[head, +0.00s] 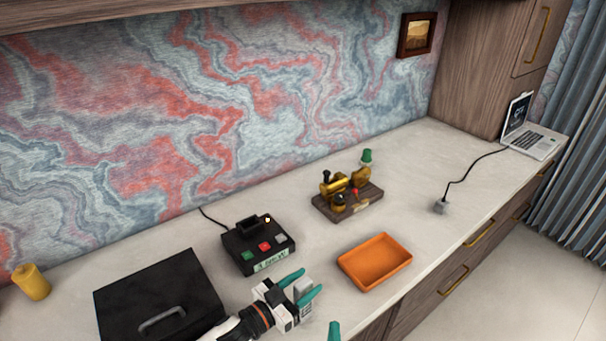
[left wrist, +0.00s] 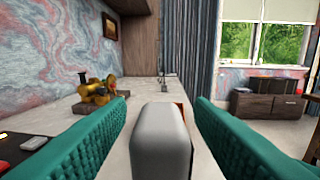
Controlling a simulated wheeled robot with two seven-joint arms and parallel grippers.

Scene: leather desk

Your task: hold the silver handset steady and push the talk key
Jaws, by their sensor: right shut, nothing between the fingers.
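The silver handset (head: 304,286) is a light grey block between the teal fingers of my left gripper (head: 305,287), above the near part of the desk. My right gripper (head: 334,331) shows only as a teal fingertip at the bottom edge, shut and empty, apart from the handset.
A black box (head: 232,248) with green, red and grey keys stands behind my left gripper. An orange tray (head: 388,276) lies to its right. A brass device (head: 347,190) on a wooden base stands farther back. A black handled case (head: 150,290) is at left; a laptop (head: 530,135) is far right.

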